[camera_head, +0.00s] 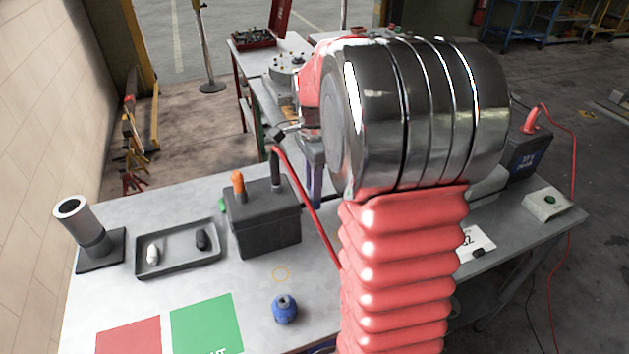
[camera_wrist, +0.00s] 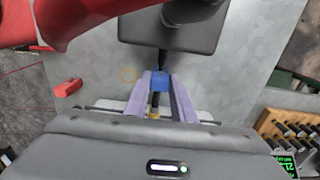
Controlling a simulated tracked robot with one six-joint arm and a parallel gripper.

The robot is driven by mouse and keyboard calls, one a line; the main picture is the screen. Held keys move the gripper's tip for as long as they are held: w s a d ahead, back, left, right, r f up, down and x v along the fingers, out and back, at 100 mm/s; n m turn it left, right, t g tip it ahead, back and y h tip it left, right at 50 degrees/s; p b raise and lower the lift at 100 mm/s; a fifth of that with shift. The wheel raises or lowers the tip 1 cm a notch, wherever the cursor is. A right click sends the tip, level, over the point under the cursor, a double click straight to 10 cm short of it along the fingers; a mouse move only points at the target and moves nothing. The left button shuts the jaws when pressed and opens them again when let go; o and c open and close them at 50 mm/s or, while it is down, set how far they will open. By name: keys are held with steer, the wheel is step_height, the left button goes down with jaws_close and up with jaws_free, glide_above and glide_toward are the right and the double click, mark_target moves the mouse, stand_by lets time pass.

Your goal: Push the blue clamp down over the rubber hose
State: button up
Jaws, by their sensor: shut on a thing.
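In the wrist view, my gripper (camera_wrist: 159,86) has its two lavender fingers closed on a small blue block-like piece (camera_wrist: 160,80), which I take for the blue clamp. A narrow black part shows just beyond it, toward a dark box (camera_wrist: 172,27). I cannot tell whether this black part is the rubber hose, or whether the clamp touches or surrounds it. In the head view, lavender finger parts (camera_head: 314,182) show right of the black box (camera_head: 265,225), but the held piece is not clear. A rounded blue object (camera_head: 285,309) stands on the table, apart from the gripper.
The table holds a grey tube on a base (camera_head: 84,228), a shallow tray (camera_head: 178,262), and red (camera_head: 130,338) and green (camera_head: 205,325) squares. A red piece (camera_wrist: 68,88) lies left of the fingers in the wrist view. My arm hides much of the table's right side.

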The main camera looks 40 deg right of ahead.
steer(key=shift+s+f, duration=0.1)
steer(key=shift+f, duration=0.45)
steer(key=shift+c, duration=0.3)
stand_by(0.6)
steer(key=o, duration=1.1)
steer(key=shift+c, duration=0.2)
steer(key=shift+r, duration=0.2)
step_height(320, 180, up, 13)
steer(key=shift+r, duration=0.2)
stand_by(0.5)
